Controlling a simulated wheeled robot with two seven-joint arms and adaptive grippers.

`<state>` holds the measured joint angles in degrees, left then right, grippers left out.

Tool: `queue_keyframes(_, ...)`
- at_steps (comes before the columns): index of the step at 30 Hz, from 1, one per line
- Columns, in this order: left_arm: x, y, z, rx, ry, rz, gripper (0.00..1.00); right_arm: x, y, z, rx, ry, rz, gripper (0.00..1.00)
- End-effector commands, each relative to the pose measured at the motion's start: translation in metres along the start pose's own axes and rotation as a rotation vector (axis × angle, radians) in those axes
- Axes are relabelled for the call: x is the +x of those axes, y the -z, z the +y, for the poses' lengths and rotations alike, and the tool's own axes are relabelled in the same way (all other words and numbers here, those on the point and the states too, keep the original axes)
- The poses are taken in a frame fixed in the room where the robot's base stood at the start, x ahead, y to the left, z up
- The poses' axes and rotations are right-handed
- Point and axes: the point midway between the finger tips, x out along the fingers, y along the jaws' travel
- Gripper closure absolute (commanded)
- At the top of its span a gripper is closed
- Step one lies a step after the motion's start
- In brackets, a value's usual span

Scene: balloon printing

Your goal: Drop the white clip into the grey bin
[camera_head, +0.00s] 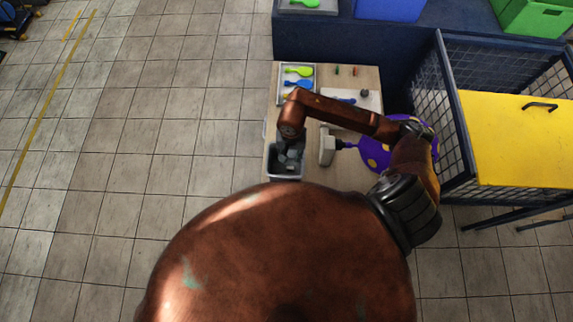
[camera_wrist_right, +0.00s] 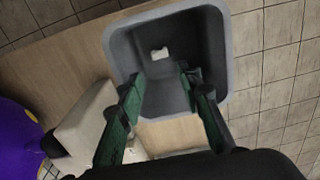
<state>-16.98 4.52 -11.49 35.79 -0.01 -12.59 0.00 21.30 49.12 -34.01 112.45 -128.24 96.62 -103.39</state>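The grey bin (camera_head: 285,176) stands at the left front part of the wooden table. It fills the upper middle of the right wrist view (camera_wrist_right: 220,50). The small white clip (camera_wrist_right: 160,53) shows inside the bin's outline, beyond my fingertips and apart from them. I cannot tell whether it touches the bin's floor. My right gripper (camera_wrist_right: 162,84) is open and empty, with its green-padded fingers spread over the bin. In the head view my right gripper (camera_head: 290,157) points down at the bin and partly hides it. My left gripper is not in view.
A white device (camera_head: 327,147) and a purple balloon with yellow spots (camera_head: 376,154) lie to the right of the bin. A tray with colored balloons (camera_head: 297,72) sits at the back left of the table (camera_head: 330,68). A wire cage (camera_head: 455,150) borders the right side.

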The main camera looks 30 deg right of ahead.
Motion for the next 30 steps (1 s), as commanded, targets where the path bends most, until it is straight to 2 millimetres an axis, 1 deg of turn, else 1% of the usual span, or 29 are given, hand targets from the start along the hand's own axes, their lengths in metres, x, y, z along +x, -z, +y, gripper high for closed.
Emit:
queue_keyframes(1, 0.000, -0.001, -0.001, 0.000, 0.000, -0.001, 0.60, 0.000, 0.000, 0.000, 0.000, 0.000, 0.000, 0.62)
queue_keyframes(3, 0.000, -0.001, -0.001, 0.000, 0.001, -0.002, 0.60, 0.000, 0.000, 0.000, 0.000, 0.000, 0.000, 0.59)
queue_keyframes(8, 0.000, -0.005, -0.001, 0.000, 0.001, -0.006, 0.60, 0.000, 0.000, 0.000, 0.000, 0.000, 0.000, 0.59)
queue_keyframes(10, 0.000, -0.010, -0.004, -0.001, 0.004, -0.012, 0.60, -0.001, 0.000, 0.000, 0.000, 0.000, 0.000, 0.59)
queue_keyframes(14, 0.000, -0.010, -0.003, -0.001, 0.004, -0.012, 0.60, -0.008, 0.001, -0.001, -0.001, 0.001, 0.003, 0.59)
queue_keyframes(17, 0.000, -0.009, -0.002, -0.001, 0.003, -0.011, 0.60, -0.022, 0.002, 0.000, -0.001, 0.000, 0.005, 0.59)
queue_keyframes(24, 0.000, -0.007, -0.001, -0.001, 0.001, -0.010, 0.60, -0.073, 0.002, 0.000, -0.002, 0.001, 0.005, 0.59)
queue_keyframes(27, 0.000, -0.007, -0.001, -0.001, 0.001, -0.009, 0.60, -0.091, 0.001, 0.000, -0.002, 0.001, 0.005, 0.59)
queue_keyframes(30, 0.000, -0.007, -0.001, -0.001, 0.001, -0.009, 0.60, -0.106, 0.001, 0.000, 0.000, 0.000, 0.004, 0.59)
